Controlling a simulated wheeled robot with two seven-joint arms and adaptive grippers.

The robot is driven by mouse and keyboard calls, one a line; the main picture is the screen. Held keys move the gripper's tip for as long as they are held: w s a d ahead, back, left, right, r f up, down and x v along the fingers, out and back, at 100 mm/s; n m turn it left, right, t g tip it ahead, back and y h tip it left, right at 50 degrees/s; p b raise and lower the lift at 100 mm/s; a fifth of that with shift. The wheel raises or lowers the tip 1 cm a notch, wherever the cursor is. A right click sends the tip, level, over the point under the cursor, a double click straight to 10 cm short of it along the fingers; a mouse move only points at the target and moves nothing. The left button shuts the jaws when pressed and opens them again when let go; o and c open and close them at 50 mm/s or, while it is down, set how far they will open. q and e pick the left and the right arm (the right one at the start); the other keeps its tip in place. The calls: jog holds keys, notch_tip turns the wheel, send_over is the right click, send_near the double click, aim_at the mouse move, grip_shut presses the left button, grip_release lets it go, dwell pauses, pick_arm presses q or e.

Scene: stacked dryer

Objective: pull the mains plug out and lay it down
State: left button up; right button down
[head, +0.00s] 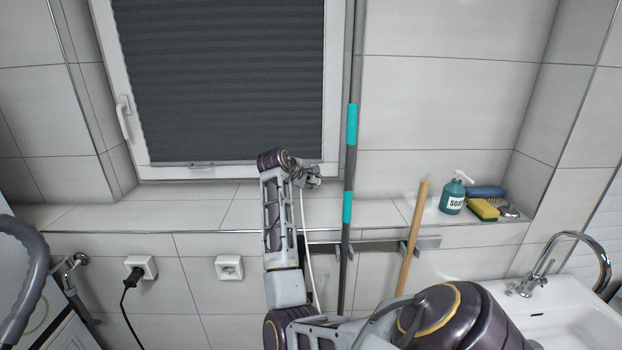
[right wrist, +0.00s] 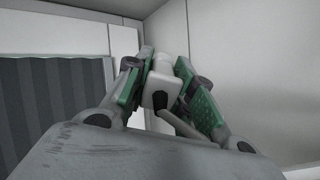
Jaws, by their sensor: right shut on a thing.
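My right gripper (head: 312,180) is shut on a white plug and holds it over the tiled ledge below the window. In the right wrist view the white plug (right wrist: 161,84) sits between the green-padded fingers. Its white cable (head: 306,240) hangs down past the ledge front beside my arm. A white wall socket (head: 229,267) left of my arm is empty. A second socket (head: 150,265) further left has a black plug (head: 134,277) in it, with a black cable hanging down. My left gripper is out of view.
A pole with turquoise bands (head: 348,160) and a wooden handle (head: 412,240) stand close right of the gripper. A soap bottle (head: 453,196), a yellow sponge (head: 482,210) and a blue brush (head: 485,192) are at the ledge's right end. The ledge (head: 150,214) is bare on the left.

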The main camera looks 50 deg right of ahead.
jog(key=shift+f+b, duration=0.35)
jog(key=shift+f, duration=2.4)
jog(key=c, duration=1.1)
grip_release()
jog(key=shift+a+r, duration=0.1)
jog(key=shift+a, duration=0.05)
jog(key=v, duration=1.1)
jog(key=shift+a+r, duration=0.25)
